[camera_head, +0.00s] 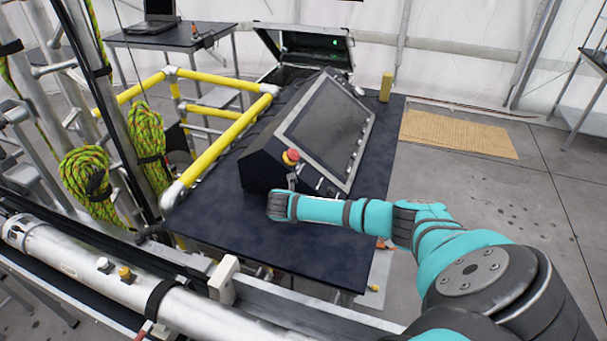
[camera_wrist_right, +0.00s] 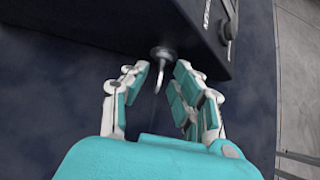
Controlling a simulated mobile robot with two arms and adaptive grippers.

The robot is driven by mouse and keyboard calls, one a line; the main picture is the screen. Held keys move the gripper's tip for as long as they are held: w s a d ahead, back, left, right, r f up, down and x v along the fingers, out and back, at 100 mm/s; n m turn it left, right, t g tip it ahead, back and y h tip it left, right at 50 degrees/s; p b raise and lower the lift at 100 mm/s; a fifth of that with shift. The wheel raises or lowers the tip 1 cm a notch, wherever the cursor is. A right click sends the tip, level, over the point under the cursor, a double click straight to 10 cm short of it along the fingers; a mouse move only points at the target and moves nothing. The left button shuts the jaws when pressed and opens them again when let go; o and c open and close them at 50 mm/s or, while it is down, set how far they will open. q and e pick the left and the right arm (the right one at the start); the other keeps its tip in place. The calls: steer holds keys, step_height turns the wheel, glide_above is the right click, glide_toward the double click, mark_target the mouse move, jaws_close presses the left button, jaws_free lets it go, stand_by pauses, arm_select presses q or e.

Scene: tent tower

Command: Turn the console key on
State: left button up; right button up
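The console (camera_head: 262,160) is a dark, slanted box with a large grey screen, standing on a dark blue table. A small shiny metal piece that looks like the key (camera_wrist_right: 161,53) sticks out low from the console's dark side in the right wrist view. My right gripper (camera_wrist_right: 163,72) is open, with one finger on each side of the metal piece. I see gaps beside it, but cannot tell if a finger touches it. In the head view my right arm reaches in from the right to the console's near side, and the key is not clear. My left gripper is not in view.
A red button on a yellow base (camera_head: 290,156) sits at the console's near corner. Yellow rails (camera_head: 215,140) and green rope coils (camera_head: 88,173) stand to the left. An open case (camera_head: 300,48) and a yellow block (camera_head: 385,87) are behind. The table front (camera_head: 300,245) is clear.

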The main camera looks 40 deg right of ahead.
steer(key=shift+c, duration=0.2)
jaws_close()
steer(key=shift+d+t, duration=0.1)
steer(key=shift+t, duration=0.2)
steer(key=shift+s+d+f+m+t+y, duration=0.15)
steer(key=shift+s+m+t+y, duration=0.2)
steer(key=shift+m+t+y, duration=0.45)
steer(key=shift+s+f+m+t+b, duration=0.1)
steer(key=shift+f+m+t+b, duration=0.1)
steer(key=shift+t+b, duration=0.35)
steer(key=shift+s+f+m+t+b, duration=0.1)
steer(key=shift+m+t+b, duration=0.1)
steer(key=shift+t+b, duration=0.35)
steer(key=m+t+b, duration=0.1)
steer(key=t+b, duration=0.1)
steer(key=b, duration=0.3)
steer(key=f+m+t+y+b, duration=0.1)
steer(key=m+t+b, duration=0.1)
steer(key=b, duration=0.4)
steer(key=m+t+b, duration=0.2)
steer(key=t+b, duration=0.1)
steer(key=b, duration=0.2)
steer(key=shift+s+d+f, duration=0.15)
steer(key=shift+s+d, duration=0.05)
steer(key=shift+s, duration=0.1)
steer(key=shift+r+m+t+b, duration=0.3)
steer(key=shift+t+b, duration=0.1)
steer(key=shift+b, duration=0.6)
